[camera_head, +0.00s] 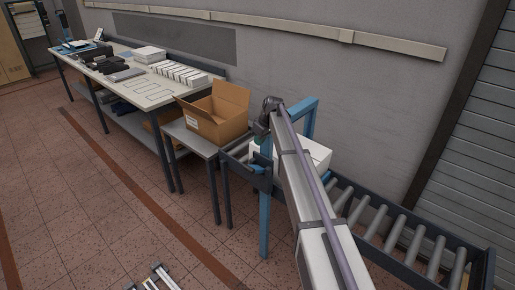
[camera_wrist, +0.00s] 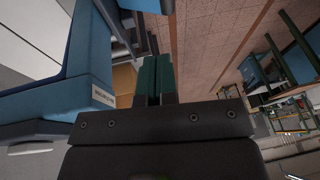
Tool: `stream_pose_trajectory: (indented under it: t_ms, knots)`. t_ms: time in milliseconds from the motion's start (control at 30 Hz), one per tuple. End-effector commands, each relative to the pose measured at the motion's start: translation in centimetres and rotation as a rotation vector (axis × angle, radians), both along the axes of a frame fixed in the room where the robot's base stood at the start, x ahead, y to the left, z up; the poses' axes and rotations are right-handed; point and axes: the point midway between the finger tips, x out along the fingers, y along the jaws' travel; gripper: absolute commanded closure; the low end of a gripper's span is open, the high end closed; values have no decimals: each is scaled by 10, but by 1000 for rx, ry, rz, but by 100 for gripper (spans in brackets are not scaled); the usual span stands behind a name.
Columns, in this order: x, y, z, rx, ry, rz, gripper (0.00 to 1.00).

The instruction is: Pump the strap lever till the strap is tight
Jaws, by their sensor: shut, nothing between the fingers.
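My gripper (camera_wrist: 156,62) is shut and empty; its two dark green fingers lie together in the wrist view. In the head view my gripper (camera_head: 262,132) is at the left side of the blue strapping frame (camera_head: 264,228). A white box (camera_head: 318,153) stands on the conveyor within the frame, partly hidden by my arm. I cannot make out the strap or its lever in either view.
A roller conveyor (camera_head: 382,217) runs to the lower right. An open cardboard box (camera_head: 217,117) stands on a small side table (camera_head: 190,138) left of the frame. A long worktable (camera_head: 122,86) with boxes and papers is farther left. The tiled floor in front is mostly clear.

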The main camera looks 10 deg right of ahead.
Motion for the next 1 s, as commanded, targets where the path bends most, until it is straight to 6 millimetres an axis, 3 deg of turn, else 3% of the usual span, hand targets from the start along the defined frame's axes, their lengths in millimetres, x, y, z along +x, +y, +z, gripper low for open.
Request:
stream_pose_trajectory:
  t_ms: [33,200,367,500,1000]
  knots:
    - [2,3,-18,0,0,1,100]
    - [8,13,-55,0,-1,2,100]
    - [13,22,-89,0,0,1,100]
    - [6,30,-110,0,0,0,100]
    - [3,33,-114,-1,-1,-2,100]
